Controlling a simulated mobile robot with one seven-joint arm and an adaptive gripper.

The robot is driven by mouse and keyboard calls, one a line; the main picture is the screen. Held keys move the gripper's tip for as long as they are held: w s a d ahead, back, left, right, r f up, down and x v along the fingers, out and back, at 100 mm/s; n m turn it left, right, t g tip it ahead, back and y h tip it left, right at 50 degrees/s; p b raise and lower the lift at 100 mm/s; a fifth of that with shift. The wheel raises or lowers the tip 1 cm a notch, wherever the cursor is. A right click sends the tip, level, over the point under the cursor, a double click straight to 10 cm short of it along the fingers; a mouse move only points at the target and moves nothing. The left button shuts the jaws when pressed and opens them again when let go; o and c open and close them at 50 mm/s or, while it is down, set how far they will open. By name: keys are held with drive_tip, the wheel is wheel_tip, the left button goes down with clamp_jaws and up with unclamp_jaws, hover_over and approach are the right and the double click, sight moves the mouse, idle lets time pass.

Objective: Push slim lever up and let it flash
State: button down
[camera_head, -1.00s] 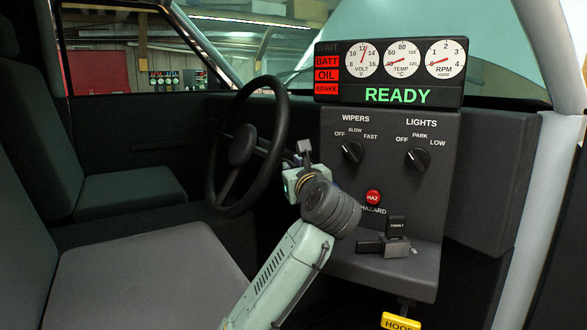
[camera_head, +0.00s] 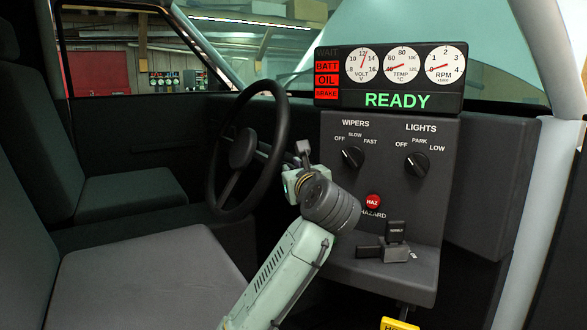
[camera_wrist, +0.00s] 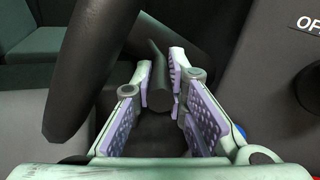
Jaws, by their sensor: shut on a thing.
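The slim lever (camera_wrist: 158,88) is a dark, thin stalk beside the steering wheel (camera_head: 281,130). In the wrist view it runs between my two finger pads, its near end toward the camera. My gripper (camera_wrist: 161,80) is shut on it, with a pad on each side. In the head view my gripper (camera_head: 294,180) is at the right side of the wheel, and its fingers are mostly hidden. The dash display (camera_head: 390,75) shows a green READY and lit red BATT, OIL and BRAKE lamps. I see no lit turn arrow.
The wheel rim passes close to my fingers on the left. The control panel (camera_head: 390,185) stands to the right, with wiper (camera_head: 352,157) and light (camera_head: 417,164) knobs, a red hazard button (camera_head: 373,202) and a dark lever switch (camera_head: 395,243). The seat (camera_head: 150,275) is clear.

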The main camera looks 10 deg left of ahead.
drive_tip(key=shift+r+p, duration=0.6)
drive_tip(key=shift+f, duration=0.15)
drive_tip(key=c, duration=1.6)
unclamp_jaws()
drive_tip(key=shift+f+b, duration=0.15)
drive_tip(key=shift+b, duration=0.15)
